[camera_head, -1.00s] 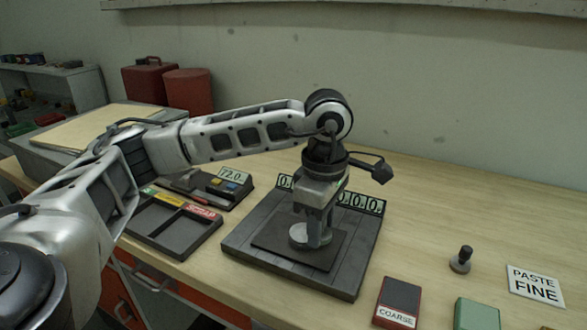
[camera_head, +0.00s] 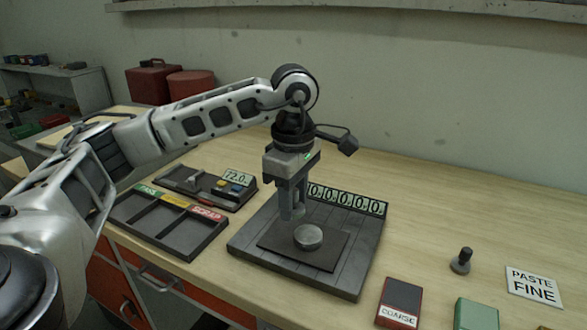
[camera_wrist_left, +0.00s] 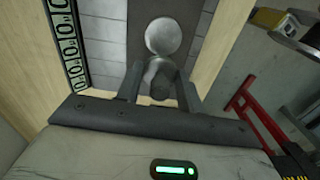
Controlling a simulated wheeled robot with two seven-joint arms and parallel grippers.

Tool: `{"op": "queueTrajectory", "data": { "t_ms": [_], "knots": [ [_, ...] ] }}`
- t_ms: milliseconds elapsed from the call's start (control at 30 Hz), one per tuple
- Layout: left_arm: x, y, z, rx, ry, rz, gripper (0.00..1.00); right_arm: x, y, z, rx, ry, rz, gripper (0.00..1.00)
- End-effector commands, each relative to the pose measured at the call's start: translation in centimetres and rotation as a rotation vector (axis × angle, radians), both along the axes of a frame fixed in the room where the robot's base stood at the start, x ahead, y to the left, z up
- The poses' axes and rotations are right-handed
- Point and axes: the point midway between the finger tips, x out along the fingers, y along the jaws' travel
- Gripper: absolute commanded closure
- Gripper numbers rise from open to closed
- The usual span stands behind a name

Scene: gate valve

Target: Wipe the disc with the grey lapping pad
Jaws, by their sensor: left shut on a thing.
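The disc (camera_head: 308,238) is a pale grey round piece lying on a dark mat on the grey base plate (camera_head: 345,278). It also shows bright and round at the top of the left wrist view (camera_wrist_left: 163,36). My left gripper (camera_head: 292,214) points down just behind and left of the disc. It is shut on a small grey round piece with a darker end, seemingly the grey lapping pad (camera_wrist_left: 158,76), mostly hidden by the fingers in the head view. In the wrist view the held piece appears close to the disc; whether they touch is unclear. My right gripper is out of view.
A row of number displays (camera_head: 350,202) lines the plate's back edge. A sorting tray (camera_head: 168,225) and a gauge box (camera_head: 205,187) stand left. On the right are a COARSE block (camera_head: 399,302), a green block (camera_head: 476,314), a knobbed piece (camera_head: 461,261) and a PASTE FINE card (camera_head: 534,286).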

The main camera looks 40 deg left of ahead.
Motion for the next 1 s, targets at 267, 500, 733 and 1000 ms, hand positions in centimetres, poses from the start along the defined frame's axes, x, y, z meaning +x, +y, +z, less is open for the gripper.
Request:
{"op": "queueTrajectory", "data": {
  "t_ms": [267, 500, 733, 1000],
  "knots": [
    [0.0, 0.1, 2.7, -0.001, -0.005, 0.004, 0.84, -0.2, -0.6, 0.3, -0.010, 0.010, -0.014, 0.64],
    [-0.2, 0.3, 4.3, 0.000, -0.003, 0.007, 0.84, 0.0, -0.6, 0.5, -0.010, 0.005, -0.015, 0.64],
    [-0.2, 0.3, 4.3, -0.001, -0.002, 0.007, 0.84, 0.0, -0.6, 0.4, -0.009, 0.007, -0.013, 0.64],
    [-0.2, 0.3, 4.3, -0.001, -0.002, 0.007, 0.84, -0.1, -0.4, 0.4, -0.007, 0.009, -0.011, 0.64]
  ]
}}
